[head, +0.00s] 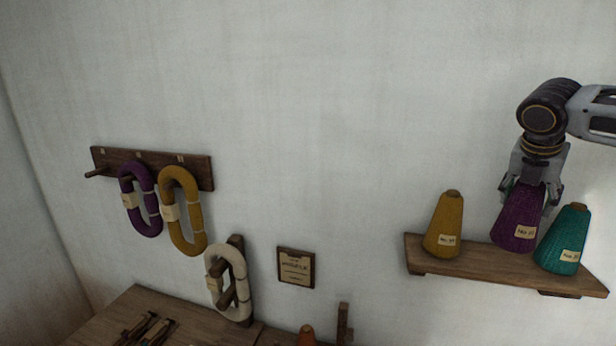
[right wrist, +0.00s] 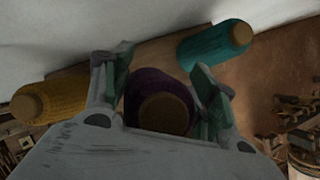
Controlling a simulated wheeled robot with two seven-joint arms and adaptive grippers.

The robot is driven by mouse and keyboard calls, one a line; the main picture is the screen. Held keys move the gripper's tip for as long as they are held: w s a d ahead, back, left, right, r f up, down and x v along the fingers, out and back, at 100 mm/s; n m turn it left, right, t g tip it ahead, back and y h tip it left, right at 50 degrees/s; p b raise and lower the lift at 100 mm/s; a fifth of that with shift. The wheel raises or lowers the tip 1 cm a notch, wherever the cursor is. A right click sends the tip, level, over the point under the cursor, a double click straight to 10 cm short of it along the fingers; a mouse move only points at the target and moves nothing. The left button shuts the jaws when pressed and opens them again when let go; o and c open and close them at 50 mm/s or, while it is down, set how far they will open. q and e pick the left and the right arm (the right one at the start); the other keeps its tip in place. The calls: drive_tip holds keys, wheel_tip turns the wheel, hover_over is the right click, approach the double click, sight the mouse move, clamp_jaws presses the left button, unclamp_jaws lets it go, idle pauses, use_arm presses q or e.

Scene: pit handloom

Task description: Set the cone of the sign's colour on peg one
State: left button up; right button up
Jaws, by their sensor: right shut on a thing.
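My right gripper (head: 528,182) is shut on the purple cone (head: 517,222), gripping its upper part from above. The cone is upright, at or slightly above the wall shelf (head: 472,265); I cannot tell if its base touches. In the right wrist view the purple cone (right wrist: 160,105) sits between the two fingers. A mustard cone (head: 444,226) stands to its left and a teal cone (head: 563,240) to its right, both with paper labels. The small framed sign (head: 296,268) hangs on the wall; its writing is too small to read. I cannot tell which peg is peg one. My left gripper is out of view.
A wooden rack (head: 197,170) on the left holds a purple skein (head: 140,200) and a mustard skein (head: 181,211). A white skein (head: 229,282) hangs lower. An orange top (head: 307,336) and a wooden post (head: 343,322) show at the bottom edge.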

drive_tip(key=w+f, duration=0.1)
drive_tip(key=w+d+p, duration=0.1)
drive_tip(key=w, duration=0.1)
drive_tip(key=shift+f, duration=0.35)
drive_tip(key=shift+a, duration=0.1)
idle(0.6)
